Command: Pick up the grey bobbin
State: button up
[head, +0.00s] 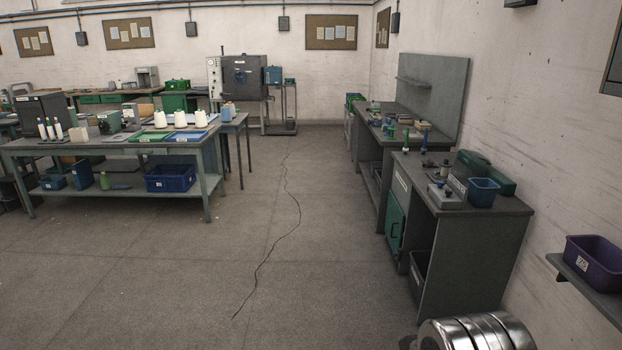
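I cannot make out a grey bobbin for certain. Several small upright pieces, too small to identify, stand on the right-hand benches, among them a green one (406,139) and a dark-blue one (424,143). Slim white bobbins (50,129) stand at the left end of the left table (115,146). White yarn cones (180,119) stand toward its right end, by a green tray (149,137) and a blue tray (186,136). My gripper is not in view.
Open floor (240,215) with a crack lies between the left table and the right bench (490,211). A blue bin (482,191) sits on that bench. A purple bin (594,262) rests on a wall shelf. A shiny ribbed metal cylinder (475,333) is at the bottom right.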

aim_at(424, 149)
jog(key=u, duration=0.2)
jog(key=i, duration=2.2)
jog(key=z, duration=0.5)
jog(key=i, duration=0.7)
jog(key=z, duration=0.5)
jog(key=i, duration=0.65)
jog(key=z, duration=0.35)
